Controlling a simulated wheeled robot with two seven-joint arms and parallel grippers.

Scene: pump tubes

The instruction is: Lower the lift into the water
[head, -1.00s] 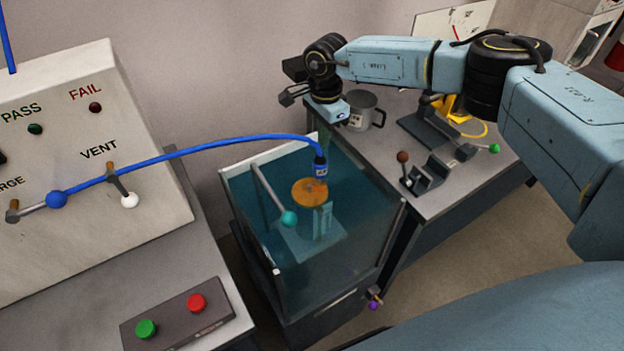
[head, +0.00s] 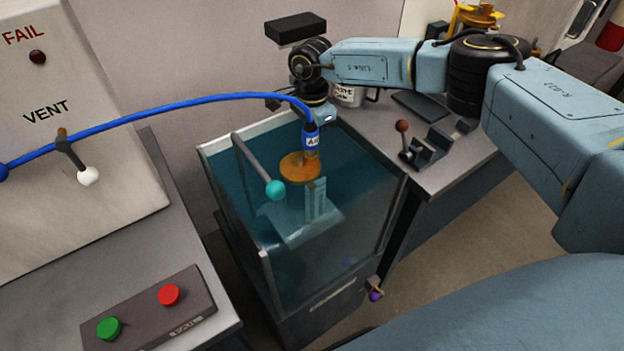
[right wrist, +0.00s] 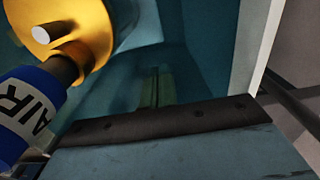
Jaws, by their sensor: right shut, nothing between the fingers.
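The glass-walled water tank (head: 262,232) stands in the middle of the head view. Inside it is the lift, a pale teal platform with an upright bracket (head: 316,203). A lift lever with a teal ball (head: 275,190) slopes along the tank's left side. A brass round part (head: 300,167) sits above the platform, joined to a blue AIR coupling (head: 311,142); both show in the right wrist view at upper left (right wrist: 75,30) and left. My left gripper is out of view.
A blue hose (head: 170,110) arches from the panel at left to the coupling. The panel has a white-ball VENT lever (head: 88,175). A box with green and red buttons (head: 150,308) lies at front left. The right bench (head: 455,170) holds a mug and a red-ball lever fixture.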

